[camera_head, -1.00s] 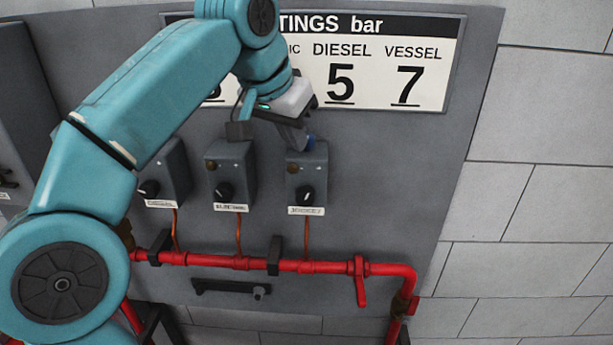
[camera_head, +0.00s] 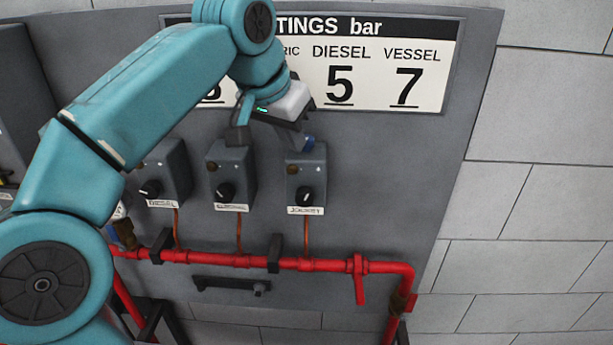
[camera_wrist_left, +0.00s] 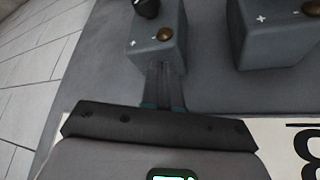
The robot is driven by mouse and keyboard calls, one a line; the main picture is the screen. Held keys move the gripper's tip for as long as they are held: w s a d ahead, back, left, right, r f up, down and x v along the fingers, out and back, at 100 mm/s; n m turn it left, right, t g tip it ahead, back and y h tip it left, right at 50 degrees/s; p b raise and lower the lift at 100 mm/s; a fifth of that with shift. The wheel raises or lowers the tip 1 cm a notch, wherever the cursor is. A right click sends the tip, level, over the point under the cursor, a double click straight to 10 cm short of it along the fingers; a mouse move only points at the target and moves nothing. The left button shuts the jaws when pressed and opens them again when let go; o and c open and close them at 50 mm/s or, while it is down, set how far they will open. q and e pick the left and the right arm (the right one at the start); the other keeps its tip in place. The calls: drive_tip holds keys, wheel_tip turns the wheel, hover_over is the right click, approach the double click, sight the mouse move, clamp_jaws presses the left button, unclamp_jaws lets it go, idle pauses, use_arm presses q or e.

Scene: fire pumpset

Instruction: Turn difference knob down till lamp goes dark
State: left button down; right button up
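Three grey control boxes hang on the dark panel, with labels that look like diesel, electric and jockey. The jockey box (camera_head: 306,171) has a black front knob (camera_head: 305,196) with a white pointer, and a small brown dome (camera_head: 293,169) that looks unlit. In the left wrist view, a plus mark shows beside the brown dome (camera_wrist_left: 165,34). My left gripper (camera_head: 307,143) is at the top edge of the jockey box, with blue at its tips. The right gripper is out of view.
The electric box (camera_head: 231,172) and diesel box (camera_head: 164,172) stand to the left. A settings sign (camera_head: 430,65) is above. A red pipe (camera_head: 330,265) with a red lever (camera_head: 359,282) runs below. The panel right of the jockey box is clear.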

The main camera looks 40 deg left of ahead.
use_arm(q)
wheel_tip(320, 180, up, 6)
drive_tip(key=p, duration=0.1)
drive_tip(key=shift+s, duration=0.25)
idle(0.4)
drive_tip(key=shift+w, duration=0.15)
drive_tip(key=shift+s, duration=0.2)
drive_tip(key=shift+f, duration=0.1)
